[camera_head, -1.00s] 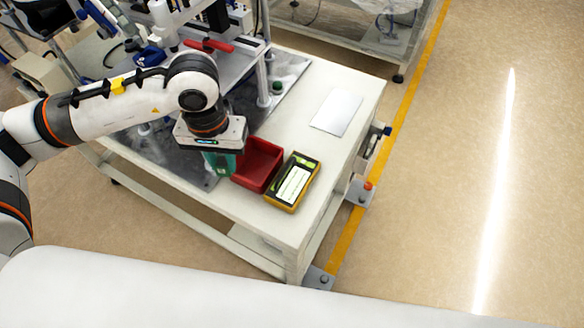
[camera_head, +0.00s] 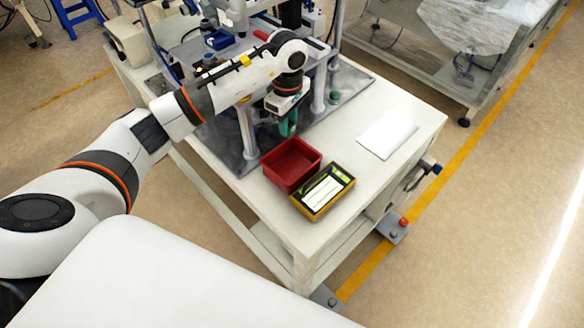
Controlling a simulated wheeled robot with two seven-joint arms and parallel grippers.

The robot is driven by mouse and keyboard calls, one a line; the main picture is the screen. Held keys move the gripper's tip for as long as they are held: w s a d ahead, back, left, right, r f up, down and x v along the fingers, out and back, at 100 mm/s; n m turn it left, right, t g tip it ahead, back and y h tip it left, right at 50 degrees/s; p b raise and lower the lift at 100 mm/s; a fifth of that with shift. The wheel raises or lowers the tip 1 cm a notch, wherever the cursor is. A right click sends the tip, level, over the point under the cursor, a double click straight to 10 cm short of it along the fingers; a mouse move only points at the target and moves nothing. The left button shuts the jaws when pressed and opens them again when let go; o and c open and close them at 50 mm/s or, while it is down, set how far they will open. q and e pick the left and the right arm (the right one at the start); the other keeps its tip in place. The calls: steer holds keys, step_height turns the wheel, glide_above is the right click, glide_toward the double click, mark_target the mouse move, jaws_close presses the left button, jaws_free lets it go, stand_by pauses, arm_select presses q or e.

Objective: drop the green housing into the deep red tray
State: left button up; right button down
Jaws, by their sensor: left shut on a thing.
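The deep red tray (camera_head: 281,178) stands on the white table, with its open top facing up. My left gripper (camera_head: 288,114) is shut on the green housing (camera_head: 289,127). The housing hangs below the fingers, just beyond the tray's far edge in the picture. Part of the housing is hidden by the gripper, and its height above the table is hard to tell. The tray looks empty, though its floor is only partly visible. My right gripper is not in view.
A yellow and black box (camera_head: 322,193) with pale contents stands close beside the tray on the right. A white sheet (camera_head: 387,135) lies farther right. Metal posts and machine parts (camera_head: 248,135) stand behind and left of the tray. The near table top is clear.

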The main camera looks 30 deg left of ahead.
arm_select(q)
step_height(320, 180, down, 4)
steer(key=shift+f+b, duration=0.1)
steer(key=shift+b, duration=0.8)
steer(key=o, duration=0.8)
steer(key=shift+o, duration=1.1)
step_height(320, 180, up, 12)
steer(key=shift+r+b, duration=0.1)
steer(key=shift+b, duration=0.65)
